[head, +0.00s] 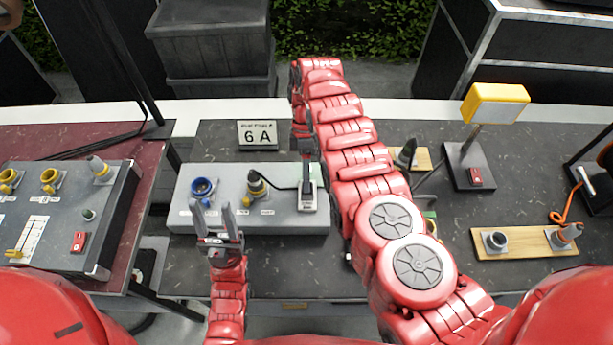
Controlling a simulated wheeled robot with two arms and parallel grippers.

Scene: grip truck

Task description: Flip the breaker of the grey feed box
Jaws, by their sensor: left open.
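The grey feed box (233,218) lies on the dark table in the middle of the head view. It has a blue socket (203,187) at its left and a dark plug with a yellow band (257,184) at its centre, with a black cable running right. The breaker (307,201) is a pale plate with a dark part at the box's right end. My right gripper (307,182) reaches down over the breaker, hiding part of it; its fingers are seen edge-on, and I cannot tell contact. My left gripper (212,208) is open and empty over the box's front left edge.
A "6 A" sign (258,135) stands behind the box. A larger panel with yellow sockets (62,235) is on the left table. At right are a yellow lamp (495,104) and a wooden board with a socket and plug (526,250). My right arm covers the table's middle.

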